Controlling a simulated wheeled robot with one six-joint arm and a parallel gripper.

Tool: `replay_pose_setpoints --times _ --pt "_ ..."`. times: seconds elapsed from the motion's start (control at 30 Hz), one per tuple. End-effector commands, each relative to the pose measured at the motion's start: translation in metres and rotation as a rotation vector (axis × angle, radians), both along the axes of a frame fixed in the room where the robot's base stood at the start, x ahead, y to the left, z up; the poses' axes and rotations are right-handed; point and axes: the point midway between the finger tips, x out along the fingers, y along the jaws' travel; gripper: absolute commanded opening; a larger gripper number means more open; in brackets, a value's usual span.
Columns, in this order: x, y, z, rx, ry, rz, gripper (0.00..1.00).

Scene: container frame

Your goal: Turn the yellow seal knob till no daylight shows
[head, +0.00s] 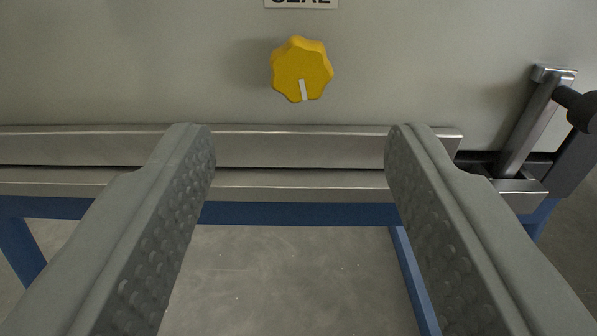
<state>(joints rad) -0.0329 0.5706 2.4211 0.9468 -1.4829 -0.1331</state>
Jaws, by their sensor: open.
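The yellow seal knob (301,70) is a lobed knob on a pale panel, under a label (301,3) that is cut off at the top edge. Its white pointer mark points almost straight down, slightly to the right. My gripper (300,135) is open and empty. Its two grey, dimpled fingers reach up from the bottom left and bottom right. The knob shows above and between the fingertips and is not between the jaws. I cannot make out any daylight gap.
Two metal rails (300,148) run across below the knob. A metal lever (530,120) with a black grip (576,107) stands at the right. A blue frame (290,213) is below, with grey floor (290,280) under it. The panel around the knob is clear.

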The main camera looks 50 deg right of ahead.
Motion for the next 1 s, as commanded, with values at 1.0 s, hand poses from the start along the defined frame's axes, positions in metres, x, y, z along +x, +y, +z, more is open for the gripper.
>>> replay_pose_setpoints --times 1.0 --pt "-0.057 0.073 0.0 0.001 -0.001 -0.001 0.51"
